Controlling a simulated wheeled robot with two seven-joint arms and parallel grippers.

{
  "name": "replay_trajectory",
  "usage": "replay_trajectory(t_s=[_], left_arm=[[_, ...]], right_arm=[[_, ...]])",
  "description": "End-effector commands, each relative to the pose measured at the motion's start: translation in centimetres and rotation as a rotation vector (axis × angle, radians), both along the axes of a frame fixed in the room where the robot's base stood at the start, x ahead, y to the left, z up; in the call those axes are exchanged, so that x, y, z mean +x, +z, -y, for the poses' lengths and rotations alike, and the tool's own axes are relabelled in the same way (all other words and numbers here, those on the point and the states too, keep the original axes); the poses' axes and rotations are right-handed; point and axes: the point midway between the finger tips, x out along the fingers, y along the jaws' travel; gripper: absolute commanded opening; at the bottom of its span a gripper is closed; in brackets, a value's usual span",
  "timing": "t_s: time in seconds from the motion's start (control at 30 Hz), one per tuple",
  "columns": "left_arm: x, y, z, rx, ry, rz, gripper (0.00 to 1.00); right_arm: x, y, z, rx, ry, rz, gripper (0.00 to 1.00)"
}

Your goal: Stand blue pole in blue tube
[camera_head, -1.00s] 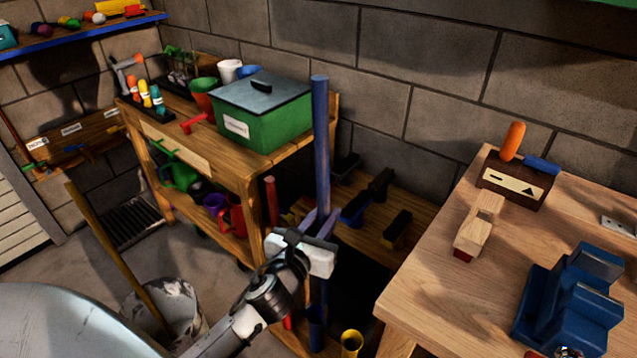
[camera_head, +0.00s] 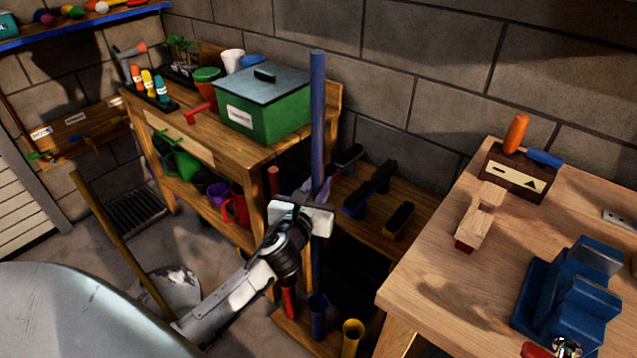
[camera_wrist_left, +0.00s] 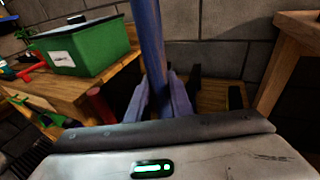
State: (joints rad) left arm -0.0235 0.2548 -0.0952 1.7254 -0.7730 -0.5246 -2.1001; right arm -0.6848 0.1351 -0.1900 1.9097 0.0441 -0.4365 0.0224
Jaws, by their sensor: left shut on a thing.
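My left gripper (camera_head: 318,192) is shut on the blue pole (camera_head: 317,110) and holds it nearly upright. In the left wrist view the pole (camera_wrist_left: 149,45) rises between the two fingers. The blue tube (camera_head: 318,318) stands low by the shelf, below the gripper. The pole's lower part runs down from the gripper towards the tube's mouth; I cannot tell whether its end is above, behind or inside the mouth. My right gripper is not in view.
A red tube (camera_head: 289,302) and a yellow tube (camera_head: 352,338) stand either side of the blue one. The wooden shelf with the green box (camera_head: 262,108) is close on the left. A workbench (camera_head: 420,275) with a blue vise (camera_head: 570,300) is at right.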

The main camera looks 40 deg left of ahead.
Motion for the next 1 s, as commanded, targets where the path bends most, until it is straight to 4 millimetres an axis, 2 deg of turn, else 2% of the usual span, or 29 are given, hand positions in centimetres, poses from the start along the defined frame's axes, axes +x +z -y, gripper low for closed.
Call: replay_trajectory(t_s=[0.03,0.6,1.0], left_arm=[[0.0,-0.7,0.0,0.002,-0.001,0.003,0.0],[0.0,-5.3,0.0,0.001,-0.001,0.002,0.0],[0.0,-8.4,0.0,0.003,-0.001,0.002,0.0]], right_arm=[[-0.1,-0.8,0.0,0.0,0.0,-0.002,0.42],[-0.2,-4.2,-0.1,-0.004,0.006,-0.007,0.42],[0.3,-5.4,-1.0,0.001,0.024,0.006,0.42]])
